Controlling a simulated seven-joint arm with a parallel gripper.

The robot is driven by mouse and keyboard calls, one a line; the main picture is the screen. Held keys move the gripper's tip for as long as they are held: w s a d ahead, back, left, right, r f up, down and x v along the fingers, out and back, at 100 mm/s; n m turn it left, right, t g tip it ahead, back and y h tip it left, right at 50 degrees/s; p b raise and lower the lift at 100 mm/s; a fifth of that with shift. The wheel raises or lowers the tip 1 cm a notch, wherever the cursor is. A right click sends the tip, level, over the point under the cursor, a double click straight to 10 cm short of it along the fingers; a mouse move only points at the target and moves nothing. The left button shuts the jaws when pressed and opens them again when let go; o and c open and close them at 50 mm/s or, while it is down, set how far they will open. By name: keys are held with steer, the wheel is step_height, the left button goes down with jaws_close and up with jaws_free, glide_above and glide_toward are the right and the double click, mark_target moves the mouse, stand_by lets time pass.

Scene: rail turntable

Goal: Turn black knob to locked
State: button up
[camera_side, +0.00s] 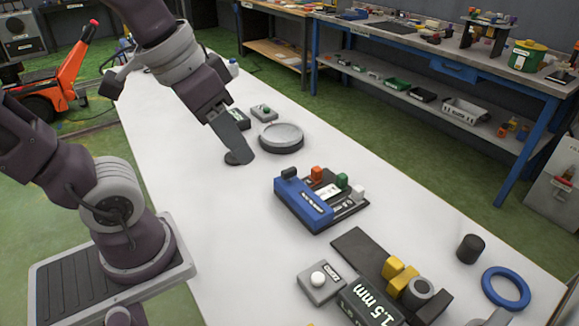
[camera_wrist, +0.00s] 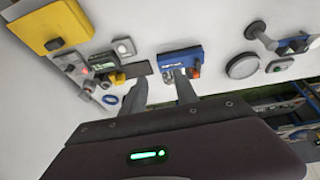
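A blue unit (camera_side: 303,207) with a white label stands mid-table, with a small black knob-like piece (camera_side: 289,172) on its far left corner and orange, green and white pegs beside it. I cannot read the knob's setting. The blue unit also shows in the wrist view (camera_wrist: 180,56), just beyond the fingertips. My gripper (camera_wrist: 160,80) is open and empty, its two fingers apart.
The white table left of the blue unit is clear.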

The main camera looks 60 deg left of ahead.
steer(key=w+a+f+g, duration=0.1)
steer(key=w+a, duration=0.1)
steer(key=w, duration=0.3)
steer(key=g, duration=0.4)
glide_above(289, 169)
steer(key=shift+y, duration=0.3)
step_height(289, 169, down, 11)
steer(key=shift+r, duration=0.1)
step_height(289, 169, down, 6)
steer(key=shift+r, duration=0.1)
steer(key=shift+f, duration=0.6)
jaws_close()
